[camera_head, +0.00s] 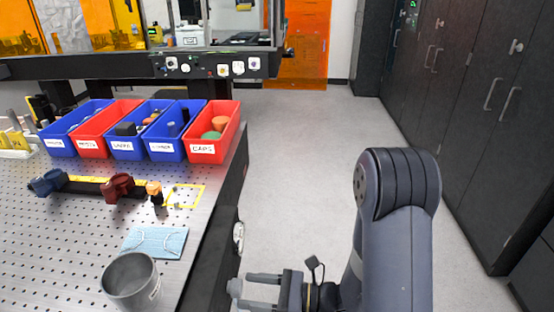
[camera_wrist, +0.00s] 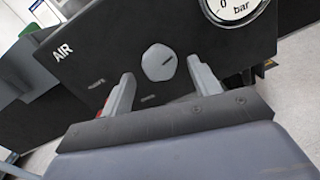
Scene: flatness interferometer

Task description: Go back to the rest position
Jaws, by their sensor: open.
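My gripper (camera_head: 262,290) is at the bottom of the head view, to the right of the perforated table's side, with its fingers pointing left. It is open and empty. In the wrist view, my gripper (camera_wrist: 165,95) has its two fingers apart. A grey knob (camera_wrist: 158,62) on a black panel (camera_wrist: 110,50) marked AIR shows beyond and between the fingertips; I cannot tell whether they touch it. A round gauge (camera_wrist: 232,8) marked bar sits at the upper right of the wrist view, partly cut off.
Red and blue labelled bins (camera_head: 211,152) stand in a row on the perforated table (camera_head: 60,225). Dark cabinets (camera_head: 465,90) line the right. The floor (camera_head: 300,150) between is clear.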

